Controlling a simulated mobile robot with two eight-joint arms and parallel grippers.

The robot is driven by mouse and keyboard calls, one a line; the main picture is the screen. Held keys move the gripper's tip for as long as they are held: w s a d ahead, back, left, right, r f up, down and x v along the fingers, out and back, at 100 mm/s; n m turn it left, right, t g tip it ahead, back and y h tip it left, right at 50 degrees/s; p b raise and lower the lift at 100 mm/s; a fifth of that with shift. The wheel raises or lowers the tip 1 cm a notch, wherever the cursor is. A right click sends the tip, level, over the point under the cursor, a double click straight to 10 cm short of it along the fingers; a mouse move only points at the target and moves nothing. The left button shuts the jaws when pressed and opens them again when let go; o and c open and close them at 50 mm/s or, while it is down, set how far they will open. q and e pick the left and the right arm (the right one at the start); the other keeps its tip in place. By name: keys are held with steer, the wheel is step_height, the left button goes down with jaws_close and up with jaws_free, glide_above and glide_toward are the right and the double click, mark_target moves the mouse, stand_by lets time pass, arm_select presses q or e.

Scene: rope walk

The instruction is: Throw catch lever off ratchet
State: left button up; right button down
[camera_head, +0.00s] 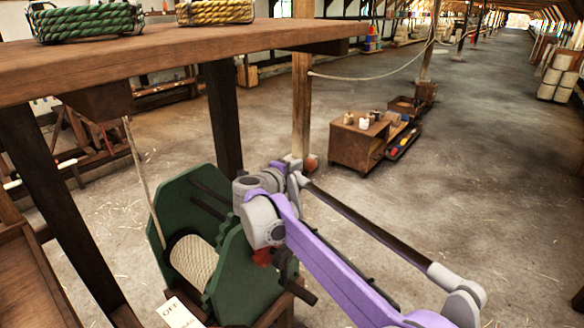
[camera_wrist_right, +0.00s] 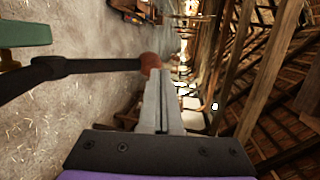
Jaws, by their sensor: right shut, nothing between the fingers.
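A green winch frame (camera_head: 178,205) stands at lower centre in the head view, with a drum of pale rope (camera_head: 193,260) and a toothed ratchet edge beside it. A small red piece (camera_head: 262,257) lies close to the teeth, partly behind my arm. The dark catch lever (camera_wrist_right: 100,66) ends in a red-brown knob (camera_wrist_right: 150,63); what looks like this knob (camera_head: 311,162) also shows in the head view. My right gripper (camera_wrist_right: 164,75) is shut and empty, its tips right beside the knob (camera_head: 298,174). I cannot tell whether they touch. My left gripper is out of view.
A wooden table (camera_head: 200,48) with rope coils overhangs the winch at upper left. A timber post (camera_head: 301,100) stands behind my gripper. A low wooden chest (camera_head: 355,147) stands further back. A lettered card (camera_head: 180,314) is at the winch's front. The floor at right is mostly clear.

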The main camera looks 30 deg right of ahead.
mark_target(310, 160)
steer(key=shift+w+d+f, duration=0.1)
steer(key=shift+w+d, duration=0.05)
steer(key=shift+d, duration=0.35)
steer(key=shift+d+f, duration=0.15)
steer(key=shift+d, duration=0.45)
steer(key=shift+w+d+f, duration=0.1)
steer(key=shift+w+d, duration=0.15)
steer(key=shift+d, duration=0.05)
steer(key=shift+d, duration=0.15)
